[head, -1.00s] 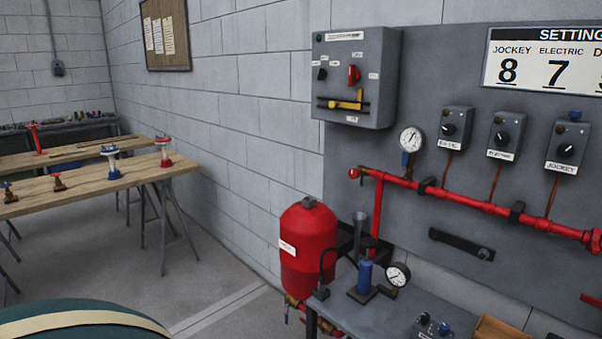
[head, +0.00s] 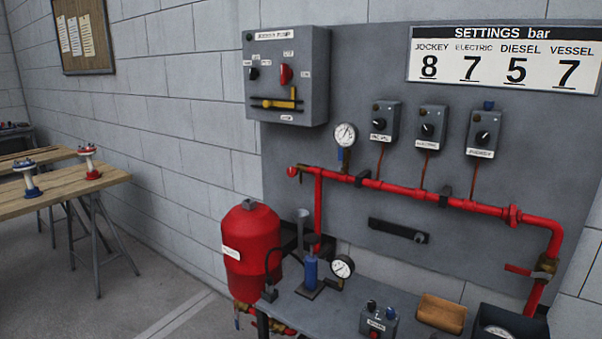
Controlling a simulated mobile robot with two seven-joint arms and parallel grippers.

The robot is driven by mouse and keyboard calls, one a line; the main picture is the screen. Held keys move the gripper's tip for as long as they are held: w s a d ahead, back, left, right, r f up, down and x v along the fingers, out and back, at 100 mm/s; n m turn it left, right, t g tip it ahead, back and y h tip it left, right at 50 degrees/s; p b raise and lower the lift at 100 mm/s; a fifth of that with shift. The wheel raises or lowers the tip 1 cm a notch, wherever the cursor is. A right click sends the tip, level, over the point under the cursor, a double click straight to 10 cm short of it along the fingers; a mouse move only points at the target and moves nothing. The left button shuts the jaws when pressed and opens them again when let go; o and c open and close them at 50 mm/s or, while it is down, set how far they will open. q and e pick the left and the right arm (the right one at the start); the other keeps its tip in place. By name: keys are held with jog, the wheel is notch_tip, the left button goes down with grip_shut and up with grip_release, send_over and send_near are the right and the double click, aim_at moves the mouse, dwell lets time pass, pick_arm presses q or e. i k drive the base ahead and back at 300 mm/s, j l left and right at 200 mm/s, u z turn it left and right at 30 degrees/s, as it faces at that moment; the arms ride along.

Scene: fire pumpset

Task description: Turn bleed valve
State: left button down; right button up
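A red pipe (head: 400,187) runs along the grey wall panel and bends down at its right end. A brass valve (head: 545,266) with a red lever (head: 518,270) sits on the down-going pipe at the right; the lever points left. A small red fitting with a brass part (head: 296,171) is at the pipe's left end, near a round pressure gauge (head: 345,135). Brass valves (head: 246,309) also show below the red vessel, partly cut off. No label shows which one is the bleed valve. Neither gripper is in view.
A grey bench below the panel holds a blue hand pump (head: 310,271) with a gauge (head: 342,266), a small control box (head: 378,320) and a wooden block (head: 441,313). A red vessel (head: 250,250) stands left of it. Wooden tables (head: 70,195) stand far left; floor between is clear.

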aim_at(292, 172)
jog(key=i+j+z, duration=0.1)
jog(key=z, duration=0.4)
jog(key=j+z, duration=0.15)
jog(key=z, duration=0.3)
jog(key=i+j+z, duration=0.1)
jog(key=j+z, duration=0.2)
jog(key=j, duration=0.2)
jog(key=j+z, duration=0.25)
jog(key=j, duration=0.25)
jog(key=i, duration=0.05)
